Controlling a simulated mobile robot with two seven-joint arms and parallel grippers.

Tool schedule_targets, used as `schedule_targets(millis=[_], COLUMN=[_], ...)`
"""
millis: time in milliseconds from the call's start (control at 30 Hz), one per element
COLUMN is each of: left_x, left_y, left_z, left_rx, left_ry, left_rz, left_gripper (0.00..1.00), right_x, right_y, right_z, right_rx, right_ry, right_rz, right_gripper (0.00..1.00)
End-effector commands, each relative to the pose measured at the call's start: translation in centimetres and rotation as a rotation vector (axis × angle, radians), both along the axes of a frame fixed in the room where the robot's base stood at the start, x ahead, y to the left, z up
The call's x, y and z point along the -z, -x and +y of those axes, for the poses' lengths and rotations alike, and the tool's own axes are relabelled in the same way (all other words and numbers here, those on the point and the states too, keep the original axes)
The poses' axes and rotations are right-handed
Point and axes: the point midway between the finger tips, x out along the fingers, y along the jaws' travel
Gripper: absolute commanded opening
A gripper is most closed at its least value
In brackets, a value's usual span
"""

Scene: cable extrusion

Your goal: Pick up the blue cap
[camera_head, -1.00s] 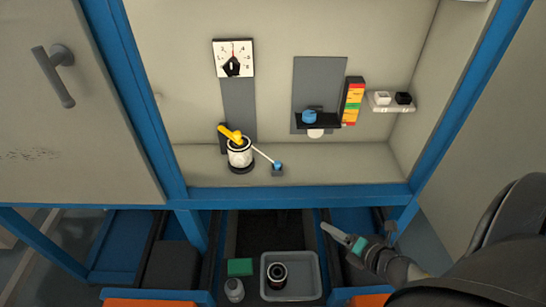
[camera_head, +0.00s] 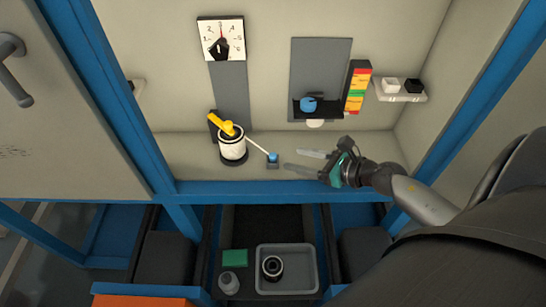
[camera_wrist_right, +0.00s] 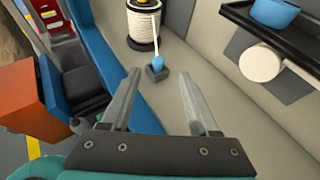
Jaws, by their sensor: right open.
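A blue cap-like piece (camera_head: 309,103) sits on a small black shelf (camera_head: 333,114) on the back wall. It also shows at the top right of the right wrist view (camera_wrist_right: 275,12). A smaller blue tip (camera_head: 272,157) at the end of a white cable sits on a small grey block (camera_head: 272,166) on the ledge. It also shows in the right wrist view (camera_wrist_right: 158,62), just beyond the fingertips. I cannot tell which one is the cap. My right gripper (camera_head: 288,160) is open and empty, right of the block. My left gripper is not in view.
A white spool with a yellow part (camera_head: 232,147) stands left of the block. A red-yellow-green strip (camera_head: 357,90) and a shelf with white and black buttons (camera_head: 400,92) are at right. A grey tray (camera_head: 313,270) holds a dark ring below the ledge.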

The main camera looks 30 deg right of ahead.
Motion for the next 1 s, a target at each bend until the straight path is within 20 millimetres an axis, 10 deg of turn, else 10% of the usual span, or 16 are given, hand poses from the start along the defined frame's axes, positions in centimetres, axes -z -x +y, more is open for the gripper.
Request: schedule_targets(millis=[1000], left_x=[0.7], left_y=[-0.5], left_z=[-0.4], left_rx=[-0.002], left_ry=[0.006], left_rz=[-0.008], left_gripper=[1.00], right_x=[3.8], right_y=[-7.4], right_z=[3.4], right_rx=[0.001], right_ry=[-0.003], right_rz=[0.000], right_gripper=[0.61])
